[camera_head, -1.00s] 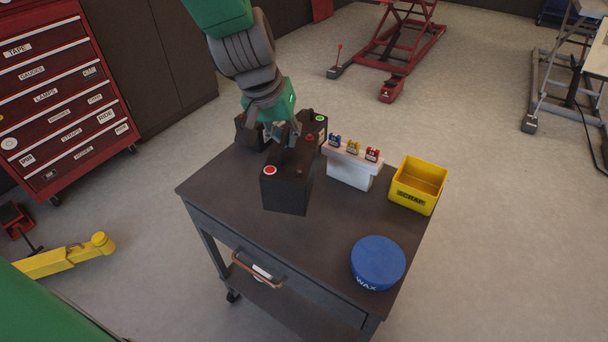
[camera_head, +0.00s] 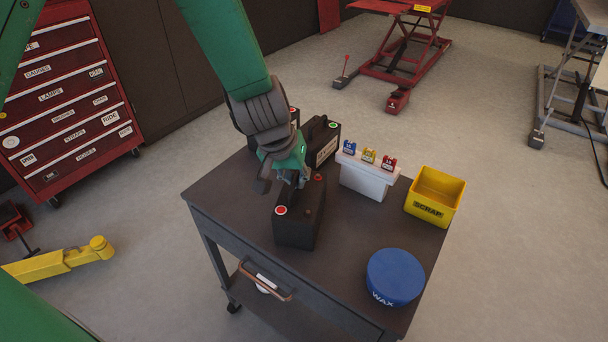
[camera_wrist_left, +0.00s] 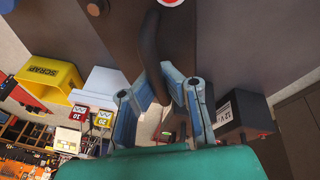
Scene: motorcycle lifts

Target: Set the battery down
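A black battery (camera_head: 297,230) with a red cap is upright over the front middle of the dark cart top (camera_head: 232,202). Its base looks at or very near the surface; I cannot tell if it touches. My left gripper (camera_head: 292,178) is above the battery with its fingers around the black handle. In the left wrist view the handle (camera_wrist_left: 153,45) runs between the fingers (camera_wrist_left: 172,90), which look closed on it. A second black battery (camera_head: 324,146) with a label stands behind; it also shows in the wrist view (camera_wrist_left: 242,113). My right gripper is out of view.
A white holder (camera_head: 364,178) with small coloured fuses, a yellow SCRAP bin (camera_head: 435,196) and a blue WAX tin (camera_head: 395,277) stand on the cart's right side. The front left of the top is clear. A red drawer cabinet (camera_head: 70,95) stands at left.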

